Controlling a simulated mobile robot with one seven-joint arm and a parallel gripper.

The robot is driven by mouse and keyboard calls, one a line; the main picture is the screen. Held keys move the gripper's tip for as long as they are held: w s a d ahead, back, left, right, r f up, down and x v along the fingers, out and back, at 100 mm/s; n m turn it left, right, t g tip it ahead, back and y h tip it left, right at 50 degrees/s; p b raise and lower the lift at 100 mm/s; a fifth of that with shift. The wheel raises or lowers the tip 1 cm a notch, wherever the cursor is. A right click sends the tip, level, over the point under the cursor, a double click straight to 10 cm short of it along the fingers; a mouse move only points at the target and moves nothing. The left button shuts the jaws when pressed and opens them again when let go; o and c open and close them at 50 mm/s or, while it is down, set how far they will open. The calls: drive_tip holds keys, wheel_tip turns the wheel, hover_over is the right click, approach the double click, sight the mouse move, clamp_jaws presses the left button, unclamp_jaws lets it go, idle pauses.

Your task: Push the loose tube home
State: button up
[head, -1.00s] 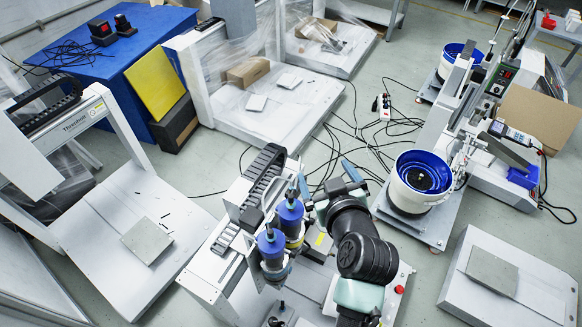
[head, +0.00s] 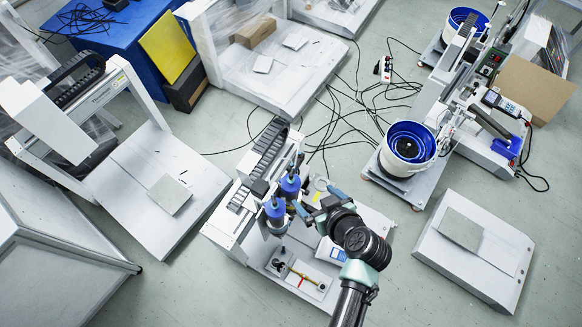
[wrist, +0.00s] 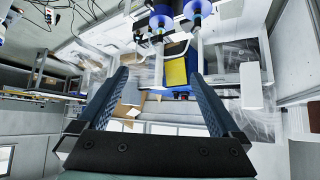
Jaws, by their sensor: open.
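A thin brass-coloured tube (head: 303,278) with a red mark lies on a pale plate on the gantry screwdriver's base, in the head view; I take it for the loose tube. A dark round part sits near its right end. My gripper (head: 318,199) is open and empty, above the gantry base and well apart from the tube. Its two fingers stand wide apart in the wrist view (wrist: 158,64). The tube is not seen there. Two blue-topped screwdriver cylinders (head: 275,209) hang left of my gripper; they also show in the wrist view (wrist: 196,10).
The gantry's black cable chain (head: 268,150) runs behind the cylinders. A white device with a small screen (head: 331,251) stands near the tube, beside my arm. A blue bowl feeder (head: 409,147) is at right. Cables (head: 345,110) lie on the floor behind.

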drive_tip(key=b+x, duration=0.6)
drive_tip(key=x, duration=0.3)
drive_tip(key=shift+w+f+b, duration=0.3)
drive_tip(key=shift+b, duration=0.1)
drive_tip(key=shift+s+r, duration=0.1)
drive_tip(key=p+v, duration=0.7)
drive_tip(key=v, duration=0.2)
drive_tip(key=shift+s+r, duration=0.3)
